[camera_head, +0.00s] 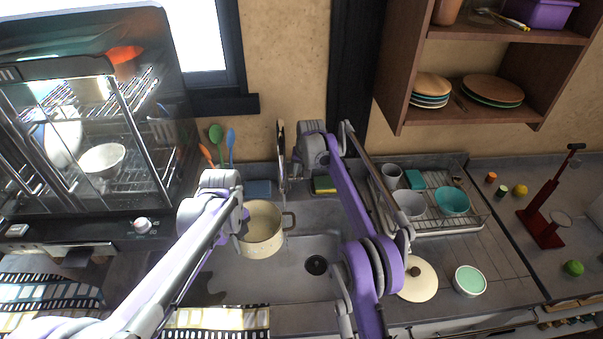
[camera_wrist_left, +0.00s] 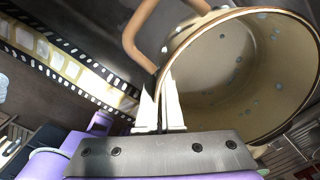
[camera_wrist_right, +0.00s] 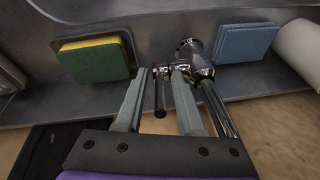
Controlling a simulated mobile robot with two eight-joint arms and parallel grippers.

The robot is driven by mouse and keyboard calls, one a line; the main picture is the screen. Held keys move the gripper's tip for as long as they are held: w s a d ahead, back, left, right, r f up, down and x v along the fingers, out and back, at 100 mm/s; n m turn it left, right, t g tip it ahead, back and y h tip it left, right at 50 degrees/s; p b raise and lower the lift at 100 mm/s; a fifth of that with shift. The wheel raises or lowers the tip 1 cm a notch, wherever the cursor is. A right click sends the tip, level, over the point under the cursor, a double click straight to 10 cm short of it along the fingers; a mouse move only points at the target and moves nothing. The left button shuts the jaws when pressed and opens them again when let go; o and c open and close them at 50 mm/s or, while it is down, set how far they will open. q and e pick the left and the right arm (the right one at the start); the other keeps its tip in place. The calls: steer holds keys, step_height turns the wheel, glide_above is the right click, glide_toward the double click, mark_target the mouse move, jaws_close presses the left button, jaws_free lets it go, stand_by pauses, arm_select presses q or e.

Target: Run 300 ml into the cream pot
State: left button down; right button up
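The cream pot (camera_head: 260,244), speckled with a brown rim, is held over the left part of the sink (camera_head: 290,282). My left gripper (camera_head: 241,213) is shut on its rim; the left wrist view shows the fingertips (camera_wrist_left: 160,104) pinching the wall of the pot (camera_wrist_left: 222,70) beside a handle. I cannot make out water inside. The metal tap (camera_head: 281,150) stands behind the sink. In the right wrist view my right gripper (camera_wrist_right: 158,90) is open, with the dark tap lever (camera_wrist_right: 160,98) between its fingers. I cannot tell whether they touch it. No stream of water is visible.
A yellow-green sponge (camera_head: 324,185) and a blue sponge (camera_head: 259,188) lie behind the sink. A dish rack (camera_head: 480,213) with cups and a bowl stands right. A cream lid (camera_head: 418,279) and teal-topped bowl (camera_head: 470,281) are on the front right counter. Utensils (camera_head: 216,134) stand left of the tap.

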mark_target(303, 167)
steer(key=shift+r, duration=0.1)
steer(key=v, duration=1.1)
steer(key=shift+s+d+r, duration=0.1)
steer(key=shift+s+r, duration=0.05)
steer(key=shift+r, duration=0.2)
steer(key=f+n, duration=0.1)
steer(key=f, duration=0.1)
steer(key=w+f+n, duration=0.1)
steer(key=f+n, duration=0.1)
steer(key=f, duration=0.1)
steer(key=w+f+n+t, duration=0.1)
steer(key=f, duration=0.2)
steer(key=shift+w+a, duration=0.25)
steer(key=shift+a, duration=0.15)
jaws_close()
